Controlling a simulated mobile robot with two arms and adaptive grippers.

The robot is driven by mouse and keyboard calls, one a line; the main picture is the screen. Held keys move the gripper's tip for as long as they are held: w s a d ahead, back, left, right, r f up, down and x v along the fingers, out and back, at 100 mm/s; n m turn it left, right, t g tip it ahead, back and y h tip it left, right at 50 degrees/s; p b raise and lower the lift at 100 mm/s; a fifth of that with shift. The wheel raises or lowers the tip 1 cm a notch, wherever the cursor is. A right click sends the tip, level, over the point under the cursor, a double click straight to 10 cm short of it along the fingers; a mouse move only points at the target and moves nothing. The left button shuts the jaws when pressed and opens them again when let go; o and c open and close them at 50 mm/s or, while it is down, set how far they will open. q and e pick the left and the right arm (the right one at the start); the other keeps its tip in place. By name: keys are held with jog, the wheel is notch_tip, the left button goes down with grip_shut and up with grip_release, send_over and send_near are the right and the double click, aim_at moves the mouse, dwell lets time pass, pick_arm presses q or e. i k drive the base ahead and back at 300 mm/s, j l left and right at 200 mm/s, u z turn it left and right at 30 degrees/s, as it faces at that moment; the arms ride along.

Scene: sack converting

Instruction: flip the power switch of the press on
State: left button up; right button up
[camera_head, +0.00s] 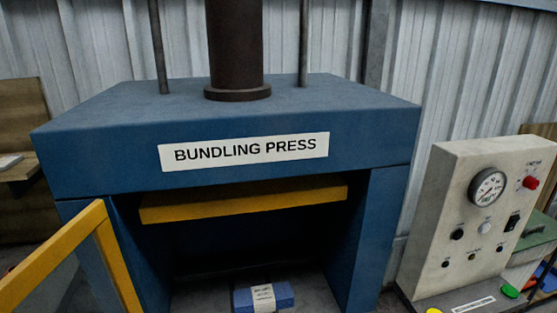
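The bundling press (95,140) is a large blue frame with a white "BUNDLING PRESS" label, filling the left and middle of the head view. Its grey control panel (455,185) stands to the right. A black rocker switch (512,222) sits on the panel's right side, below the pressure gauge (487,188); its small label is unreadable and I cannot tell its position. A red button (530,183) is at the upper right of the panel, and a black knob (457,234) is at the left. Neither of my grippers is in view.
A yellow-framed guard (55,257) stands open at the left. A blue bundle (283,295) with a paper band lies inside the press under a yellow plate (245,203). A green button (510,291) and a yellow one (433,310) are at the panel's foot.

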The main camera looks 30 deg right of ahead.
aim_at(514, 220)
jog(key=z, duration=2.15)
